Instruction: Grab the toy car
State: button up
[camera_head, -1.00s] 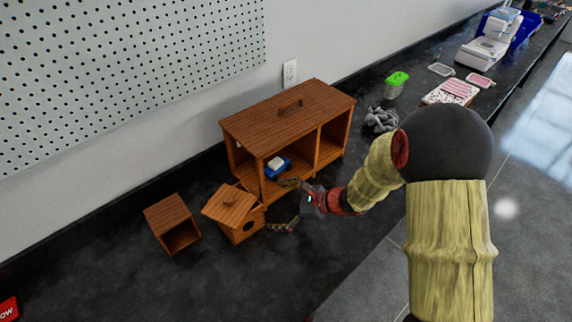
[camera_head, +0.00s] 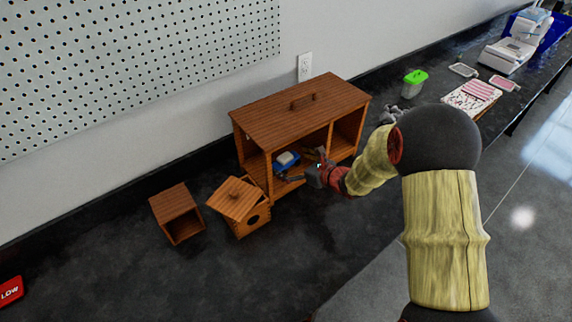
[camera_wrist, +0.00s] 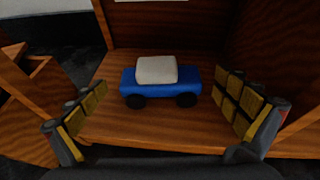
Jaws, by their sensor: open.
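The toy car (camera_wrist: 160,84) is blue with a white top and dark wheels. It stands upright on the wooden floor of the cabinet (camera_head: 300,105), side-on in the wrist view. In the head view the car (camera_head: 286,160) shows inside the cabinet's left compartment. My gripper (camera_wrist: 160,115) is open and empty, with one padded finger to each side in front of the car and clear space on both sides of it. In the head view my gripper (camera_head: 300,168) is at the cabinet's open front, beside the car.
A small open wooden box (camera_head: 178,212) and a lidded wooden box with a round hole (camera_head: 240,205) stand left of the cabinet. A divider splits the cabinet. A green-lidded cup (camera_head: 414,84) stands to the right.

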jog(key=x, duration=0.3)
jog(key=shift+d+b, duration=0.1)
jog(key=shift+b, duration=0.2)
jog(key=c, duration=1.1)
jog(key=shift+c, duration=0.3)
